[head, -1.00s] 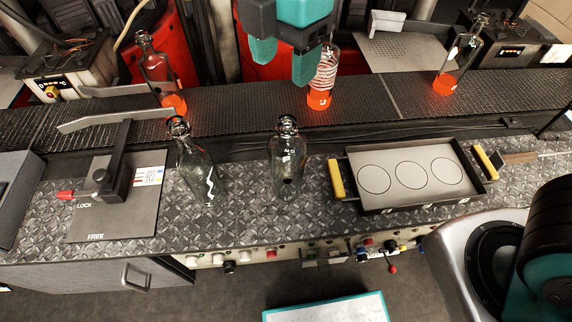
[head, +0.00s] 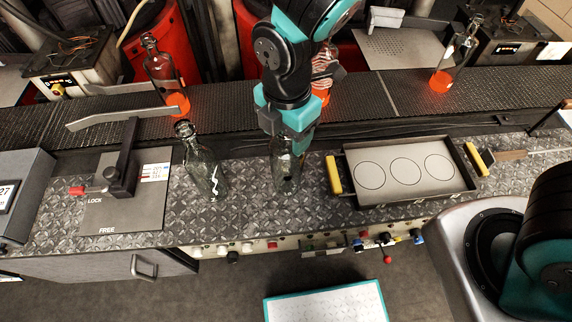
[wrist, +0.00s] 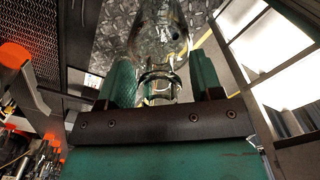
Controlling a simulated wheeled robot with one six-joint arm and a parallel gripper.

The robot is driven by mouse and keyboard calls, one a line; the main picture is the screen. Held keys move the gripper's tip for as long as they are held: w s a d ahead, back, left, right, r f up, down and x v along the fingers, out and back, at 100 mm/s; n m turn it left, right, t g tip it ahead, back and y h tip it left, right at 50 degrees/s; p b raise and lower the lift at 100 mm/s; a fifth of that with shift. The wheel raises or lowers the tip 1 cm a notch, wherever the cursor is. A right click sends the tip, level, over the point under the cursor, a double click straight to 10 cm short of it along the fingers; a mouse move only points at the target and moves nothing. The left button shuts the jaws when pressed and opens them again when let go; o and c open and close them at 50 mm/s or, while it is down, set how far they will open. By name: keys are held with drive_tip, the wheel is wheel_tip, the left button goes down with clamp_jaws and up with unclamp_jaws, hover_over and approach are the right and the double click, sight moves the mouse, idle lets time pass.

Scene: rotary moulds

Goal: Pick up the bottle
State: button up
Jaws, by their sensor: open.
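A clear glass bottle (head: 286,172) stands on the diamond-plate bench, its upper part hidden behind my gripper (head: 290,135) in the head view. In the wrist view the bottle (wrist: 160,35) lies between my two teal fingers, its ringed neck and mouth near the gripper's dark palm bar. My gripper (wrist: 160,80) is open, with one finger on each side of the neck. Whether a finger touches the glass cannot be told. A second clear bottle (head: 204,170) with a white mark stands to the left on the bench.
A tray (head: 405,200) with three circles and yellow handles lies to the right. A lever plate (head: 125,215) marked LOCK and FREE is at left. Behind runs a dark conveyor (head: 220,110) carrying several bottles with glowing orange bases, one partly hidden by my arm.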

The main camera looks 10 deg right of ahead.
clamp_jaws()
drive_tip(key=shift+r, duration=0.15)
